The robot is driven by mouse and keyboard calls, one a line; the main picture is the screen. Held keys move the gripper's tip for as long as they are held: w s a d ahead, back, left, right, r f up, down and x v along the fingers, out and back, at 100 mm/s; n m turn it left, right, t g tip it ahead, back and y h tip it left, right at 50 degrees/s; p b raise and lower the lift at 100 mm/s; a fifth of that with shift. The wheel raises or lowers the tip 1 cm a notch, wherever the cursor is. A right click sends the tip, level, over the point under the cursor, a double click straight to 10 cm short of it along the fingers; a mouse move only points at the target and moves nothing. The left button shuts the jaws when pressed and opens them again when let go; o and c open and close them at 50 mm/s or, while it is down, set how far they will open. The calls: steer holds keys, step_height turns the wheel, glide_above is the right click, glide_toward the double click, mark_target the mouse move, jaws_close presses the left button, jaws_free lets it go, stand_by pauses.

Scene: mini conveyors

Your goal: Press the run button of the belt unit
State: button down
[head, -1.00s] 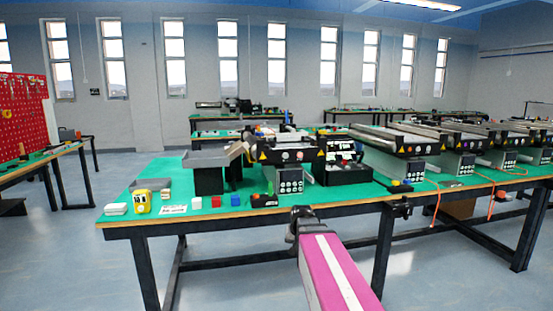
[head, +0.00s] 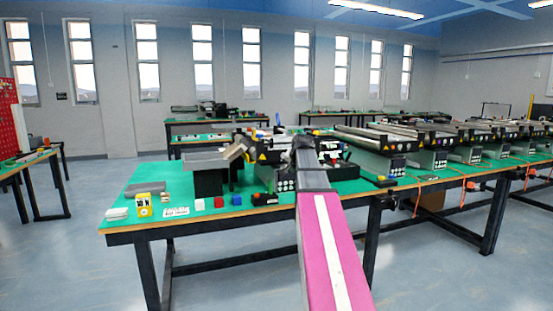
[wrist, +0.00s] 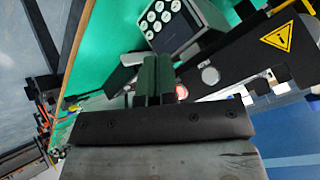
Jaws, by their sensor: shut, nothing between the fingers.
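The belt unit (head: 262,154) stands on the green table, partly hidden behind my arm in the head view. In the wrist view its dark side (wrist: 245,66) carries a yellow warning triangle. A pale round button (wrist: 210,75) and a red round button (wrist: 181,92) show on it; I cannot tell which is the run button. A control box with several white round keys (wrist: 165,22) sits beside it. My gripper (wrist: 151,62) is shut and empty, its tips close to the control box and the buttons. I cannot tell whether it touches anything. In the head view my gripper (head: 303,142) is in front of the unit.
A grey tray on a black stand (head: 207,160) is left of the unit. A yellow device (head: 144,204), a white cube (head: 200,204), a red cube (head: 219,202) and a blue cube (head: 236,199) lie along the front edge. More conveyors (head: 375,140) stand to the right.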

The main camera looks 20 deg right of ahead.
mark_target(283, 156)
steer(key=shift+w+d+r, duration=0.1)
steer(key=shift+r, duration=1.1)
steer(key=shift+w, duration=0.1)
steer(key=w, duration=0.8)
steer(key=shift+w, duration=0.3)
steer(key=shift+w, duration=0.1)
stand_by(1.2)
steer(key=shift+w, duration=0.35)
